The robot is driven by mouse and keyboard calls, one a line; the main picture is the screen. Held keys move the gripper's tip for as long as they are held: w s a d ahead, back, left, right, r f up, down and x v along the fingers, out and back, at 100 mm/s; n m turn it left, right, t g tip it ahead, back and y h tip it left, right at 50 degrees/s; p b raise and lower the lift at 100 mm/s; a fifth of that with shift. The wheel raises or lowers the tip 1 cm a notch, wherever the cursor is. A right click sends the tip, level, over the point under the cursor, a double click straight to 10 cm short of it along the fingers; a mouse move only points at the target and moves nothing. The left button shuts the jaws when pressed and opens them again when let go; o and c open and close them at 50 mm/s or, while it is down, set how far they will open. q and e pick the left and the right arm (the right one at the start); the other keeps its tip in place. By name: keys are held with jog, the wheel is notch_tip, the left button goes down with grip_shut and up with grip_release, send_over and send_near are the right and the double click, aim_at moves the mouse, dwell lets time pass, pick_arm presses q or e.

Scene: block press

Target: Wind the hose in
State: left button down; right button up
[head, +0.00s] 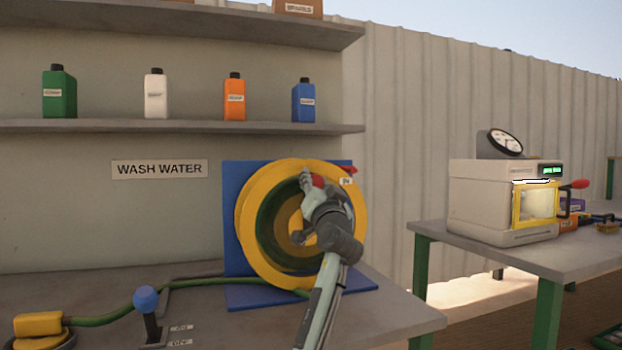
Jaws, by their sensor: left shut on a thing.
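The hose reel is a yellow drum (250,225) on a blue stand (232,172) at the back of the grey bench. Some green hose (266,225) is wound inside it. My left gripper (312,182) is at the upper front of the drum, shut on the red crank knob (318,181); its fingers and wrist hide part of the knob and the reel's hub. The loose green hose (200,283) runs left along the bench to a yellow nozzle (38,324). My right gripper is out of view.
A blue-knobbed lever (146,299) stands on the bench before the hose. A small red lever (348,169) sits at the reel's upper right. Bottles (303,103) stand on the shelf above. A beige machine (490,205) is on the right table.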

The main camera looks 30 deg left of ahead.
pick_arm(q)
jog(key=shift+d+f, duration=0.1)
jog(key=shift+w, duration=0.1)
jog(key=c, duration=1.1)
grip_release()
jog(key=shift+d, duration=0.1)
jog(key=v, duration=1.2)
